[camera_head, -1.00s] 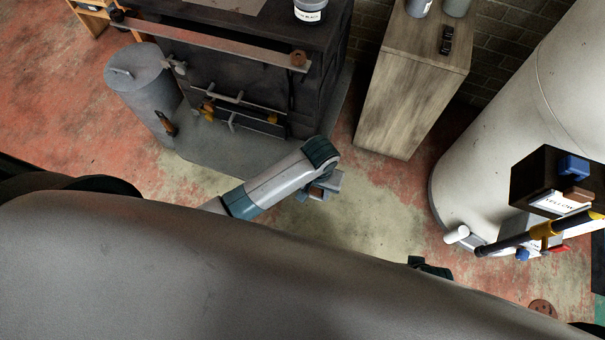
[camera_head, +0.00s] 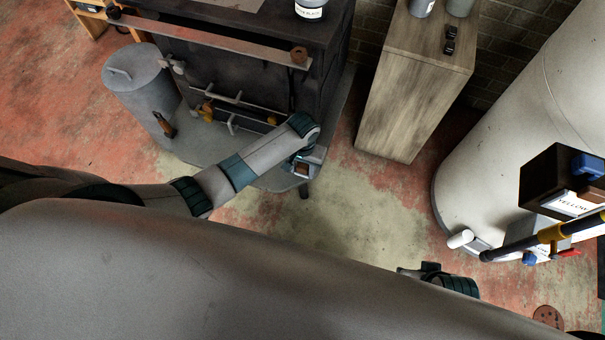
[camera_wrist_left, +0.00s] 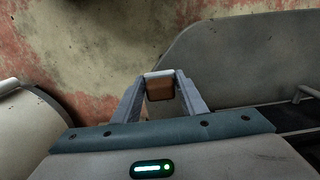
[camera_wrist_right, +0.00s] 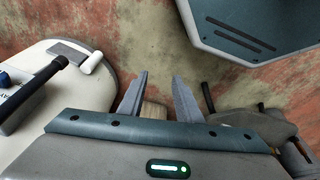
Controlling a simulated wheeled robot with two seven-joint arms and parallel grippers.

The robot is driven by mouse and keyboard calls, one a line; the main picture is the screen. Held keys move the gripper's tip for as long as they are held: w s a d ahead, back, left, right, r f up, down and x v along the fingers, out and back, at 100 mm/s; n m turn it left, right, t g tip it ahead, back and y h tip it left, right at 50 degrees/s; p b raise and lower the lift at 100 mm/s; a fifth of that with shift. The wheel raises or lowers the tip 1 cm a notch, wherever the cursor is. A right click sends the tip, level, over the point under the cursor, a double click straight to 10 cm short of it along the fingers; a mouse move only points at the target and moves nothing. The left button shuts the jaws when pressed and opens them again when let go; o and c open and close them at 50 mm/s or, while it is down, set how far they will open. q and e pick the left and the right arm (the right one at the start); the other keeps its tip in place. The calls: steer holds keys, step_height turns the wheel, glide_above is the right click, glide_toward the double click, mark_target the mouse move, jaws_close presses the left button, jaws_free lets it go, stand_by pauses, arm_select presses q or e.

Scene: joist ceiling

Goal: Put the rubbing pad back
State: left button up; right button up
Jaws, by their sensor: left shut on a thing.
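The rubbing pad, a small brown block with a pale top edge (camera_wrist_left: 159,88), is held between the fingers of my left gripper (camera_wrist_left: 160,82) in the left wrist view. In the head view my left gripper (camera_head: 306,164) hangs over the front right edge of the grey floor plate by the black stove, and a bit of the brown pad (camera_head: 302,170) shows under the wrist. In the right wrist view my right gripper (camera_wrist_right: 160,82) has its fingers apart with nothing gripped. In the head view only part of the right arm shows, low at centre right.
The black stove (camera_head: 240,62) stands on the grey floor plate (camera_head: 207,146), beside a grey lidded drum (camera_head: 140,85). A pale wooden cabinet (camera_head: 412,105) is at the back. A large white tank (camera_head: 510,135) and a dark box labelled YELLOW (camera_head: 545,185) are right. Floor between is clear.

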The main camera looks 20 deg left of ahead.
mark_target(302, 175)
arm_select(q)
step_height(302, 175, down, 3)
steer(key=shift+r+b, duration=0.1)
steer(key=shift+b, duration=0.4)
steer(key=shift+f, duration=0.55)
arm_select(e)
steer(key=shift+w+a+f+t+y, duration=0.1)
steer(key=shift+w+a+t+y, duration=0.2)
steer(key=shift+w+a+t, duration=0.45)
arm_select(q)
steer(key=shift+f, duration=0.2)
arm_select(e)
steer(key=shift+s+a+g, duration=0.1)
steer(key=shift+s+g, duration=0.05)
steer(key=shift+g, duration=0.1)
arm_select(q)
steer(key=o, duration=1)
steer(key=shift+r, duration=0.1)
